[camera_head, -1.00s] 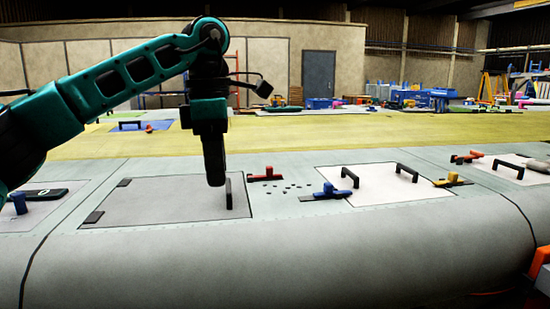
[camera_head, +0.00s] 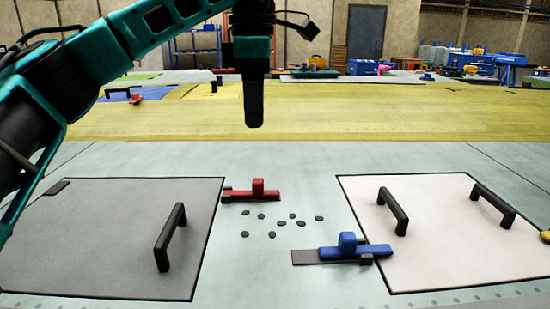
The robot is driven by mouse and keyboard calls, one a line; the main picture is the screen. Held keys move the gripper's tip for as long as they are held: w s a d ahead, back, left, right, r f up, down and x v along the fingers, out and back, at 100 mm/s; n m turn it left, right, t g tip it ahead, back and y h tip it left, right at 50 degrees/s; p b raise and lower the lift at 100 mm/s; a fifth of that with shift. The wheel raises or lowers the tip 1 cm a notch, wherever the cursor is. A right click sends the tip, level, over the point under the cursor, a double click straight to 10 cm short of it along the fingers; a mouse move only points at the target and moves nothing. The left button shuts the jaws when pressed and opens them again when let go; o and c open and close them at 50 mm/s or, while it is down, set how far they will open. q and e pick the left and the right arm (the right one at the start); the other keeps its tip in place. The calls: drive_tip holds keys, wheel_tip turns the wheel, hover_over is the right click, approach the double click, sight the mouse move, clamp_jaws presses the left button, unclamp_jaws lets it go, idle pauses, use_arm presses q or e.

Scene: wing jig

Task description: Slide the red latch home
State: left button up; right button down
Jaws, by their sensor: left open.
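The red latch (camera_head: 257,190) lies on the pale wing surface beside the upper right corner of the grey panel (camera_head: 90,230). It has a flat bar with an upright red knob, and a small dark block at its left end touches or nearly touches the panel edge. My left gripper (camera_head: 254,122) points down above and beyond the latch in the picture, apart from it and holding nothing that I can see. Its fingers overlap from this side, so the gap between them is hidden. My right gripper is not in view.
A blue latch (camera_head: 350,248) sits at the left edge of a white panel (camera_head: 430,255) with two black handles. Several small dark fasteners (camera_head: 272,234) lie between the latches. The grey panel has a black handle (camera_head: 170,238). The surface right of the red latch is clear.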

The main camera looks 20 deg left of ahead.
use_arm(q)
drive_tip(key=b, duration=0.2)
hover_over(258, 180)
wheel_tip(258, 180, down, 6)
drive_tip(key=shift+s+r, duration=0.15)
drive_tip(key=shift+r, duration=0.05)
wheel_tip(258, 180, down, 6)
drive_tip(key=shift+r+b, duration=0.15)
drive_tip(key=shift+b, duration=0.25)
drive_tip(key=shift+f, duration=0.75)
clamp_jaws()
